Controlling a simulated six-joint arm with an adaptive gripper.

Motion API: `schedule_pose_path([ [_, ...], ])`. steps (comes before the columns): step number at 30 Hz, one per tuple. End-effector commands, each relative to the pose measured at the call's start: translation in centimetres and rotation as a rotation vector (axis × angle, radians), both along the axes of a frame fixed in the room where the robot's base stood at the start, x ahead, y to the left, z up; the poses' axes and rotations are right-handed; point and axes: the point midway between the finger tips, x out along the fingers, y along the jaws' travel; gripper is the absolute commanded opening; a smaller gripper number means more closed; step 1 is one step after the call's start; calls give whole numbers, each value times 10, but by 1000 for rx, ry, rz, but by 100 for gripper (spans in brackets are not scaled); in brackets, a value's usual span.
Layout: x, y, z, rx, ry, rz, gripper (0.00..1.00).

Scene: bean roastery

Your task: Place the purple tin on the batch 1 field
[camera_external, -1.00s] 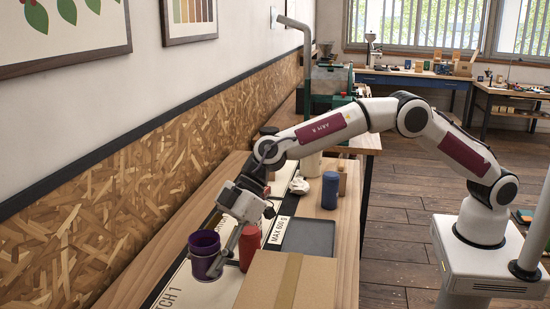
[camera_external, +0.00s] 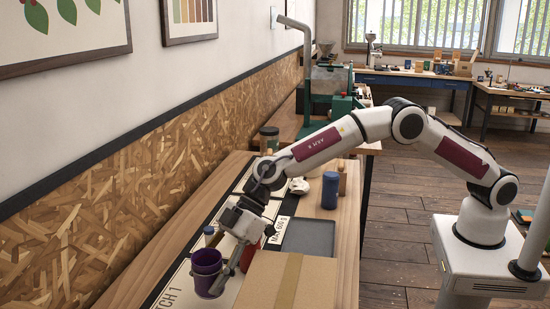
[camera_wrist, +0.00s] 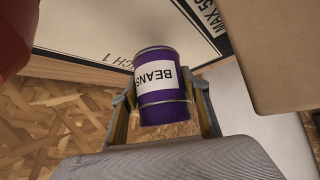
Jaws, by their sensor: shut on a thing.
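The purple tin (camera_external: 207,272) is upright in the external view, at the near end of the long marked mat. My gripper (camera_external: 224,274) is shut on it from the right side. The wrist view shows the purple tin (camera_wrist: 163,110) with a white "BEANS" label between my two fingers (camera_wrist: 163,108). The batch 1 field (camera_external: 181,288) is the pale panel with "TCH 1" lettering, under and beside the tin. It also shows in the wrist view (camera_wrist: 85,28). I cannot tell whether the tin touches the field.
A cardboard box (camera_external: 287,280) stands close to the right of my gripper. A red object (camera_external: 250,256) is just behind the gripper, partly hidden. A grey tray (camera_external: 309,237) and a blue tin (camera_external: 330,190) stand farther back. The panelled wall borders the table's left.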

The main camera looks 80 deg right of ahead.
Motion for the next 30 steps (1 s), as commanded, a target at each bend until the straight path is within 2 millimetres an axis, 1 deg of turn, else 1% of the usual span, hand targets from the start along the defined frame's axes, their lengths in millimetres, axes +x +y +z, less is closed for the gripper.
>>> schedule_pose_path([
  [5,0,0,-5,1,1,0,19],
  [15,0,0,-42,0,2,-1,19],
  [18,0,0,-48,1,0,-1,19],
  [30,0,0,-50,1,-1,0,19],
])
